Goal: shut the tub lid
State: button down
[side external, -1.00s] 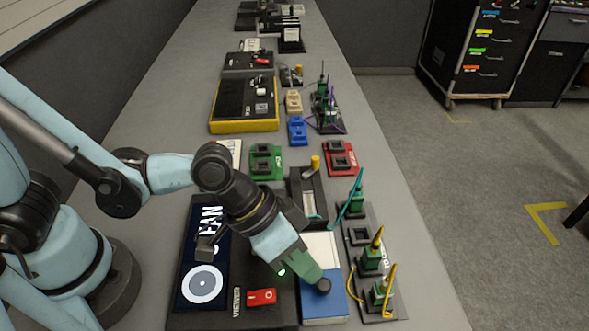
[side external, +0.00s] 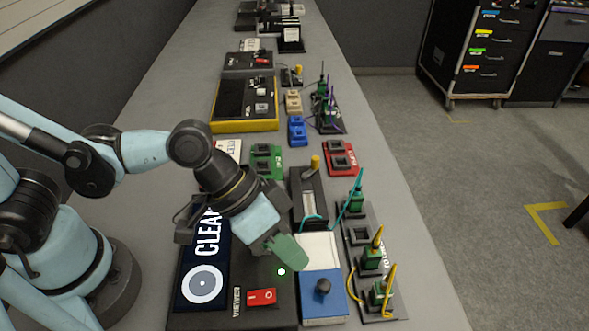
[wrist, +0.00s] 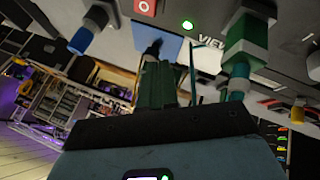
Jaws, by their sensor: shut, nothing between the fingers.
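The tub's blue lid (side external: 308,304) with a dark round knob (side external: 323,288) lies near the front edge of the side view. A white flat surface (side external: 318,246) adjoins it on the far side. I cannot tell whether the lid is fully shut. My gripper (side external: 300,262) is shut and empty, above the white surface, up and left of the knob in the picture and apart from it. In the wrist view my green fingers (wrist: 160,88) point toward the blue lid (wrist: 170,46) and its knob (wrist: 153,47).
The dark viewer box (side external: 235,288) with a red switch (side external: 262,297) and lit green lamp (side external: 281,272) stands left of the lid. A dark strip (side external: 364,236) with several cabled green plugs stands at right. A dark fixture (side external: 308,198) with a yellow-topped post is behind.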

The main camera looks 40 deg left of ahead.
jog(key=shift+v, duration=4.1)
jog(key=w+a+n+t+y, duration=0.2)
jog(key=w+a+y, duration=0.1)
jog(key=a, duration=0.6)
jog(key=w+a+n+t+y, duration=0.2)
jog(key=w+a, duration=0.3)
jog(key=a, duration=0.5)
jog(key=shift+a+f+n+t+y, duration=0.2)
jog(key=shift+f+n+t+y, duration=0.15)
jog(key=shift+y, duration=0.55)
jog(key=shift+d+r, duration=0.1)
